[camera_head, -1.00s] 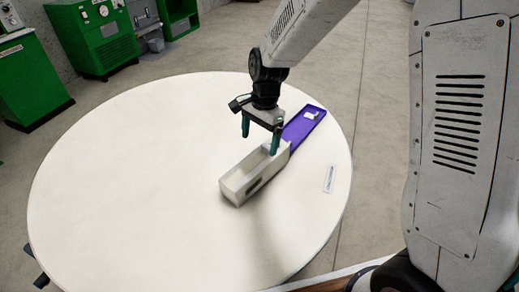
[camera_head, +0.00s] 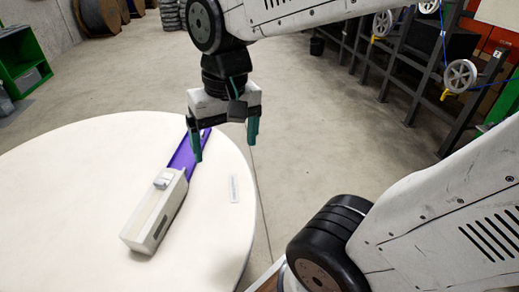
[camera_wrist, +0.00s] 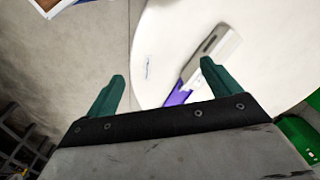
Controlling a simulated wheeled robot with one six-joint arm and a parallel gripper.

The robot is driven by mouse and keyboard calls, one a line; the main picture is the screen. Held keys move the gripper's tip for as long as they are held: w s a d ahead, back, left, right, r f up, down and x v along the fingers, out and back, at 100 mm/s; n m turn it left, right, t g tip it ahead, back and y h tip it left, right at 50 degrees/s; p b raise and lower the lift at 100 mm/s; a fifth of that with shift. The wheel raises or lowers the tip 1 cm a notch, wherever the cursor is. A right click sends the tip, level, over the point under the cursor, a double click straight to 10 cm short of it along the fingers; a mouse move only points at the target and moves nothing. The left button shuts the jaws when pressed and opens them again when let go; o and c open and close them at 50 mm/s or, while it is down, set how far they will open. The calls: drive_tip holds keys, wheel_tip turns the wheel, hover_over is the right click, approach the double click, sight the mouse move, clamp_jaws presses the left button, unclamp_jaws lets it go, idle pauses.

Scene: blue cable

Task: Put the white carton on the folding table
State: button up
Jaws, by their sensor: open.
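A long, white, open-topped carton (camera_head: 150,228) with a dark slot in its side lies on the round white folding table (camera_head: 60,200). A small white block (camera_head: 162,183) shows at its far end. In the wrist view, the carton (camera_wrist: 222,44) is partly behind a green finger. My gripper (camera_head: 225,150) is open and empty, raised beyond the carton's far end and apart from it. Its two green fingers also show spread in the wrist view (camera_wrist: 163,71).
A purple tray (camera_head: 183,156) adjoins the carton's far end, partly hidden by my gripper. A small pale strip (camera_head: 234,189) lies near the table's right edge. Dark racks with pulleys (camera_head: 410,80) stand at the back right. Floor between is clear.

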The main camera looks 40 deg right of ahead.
drive_tip(key=s+d+n, duration=0.2)
drive_tip(key=s, duration=0.5)
drive_tip(key=shift+r, duration=0.15)
drive_tip(key=shift+t, duration=0.3)
idle(0.8)
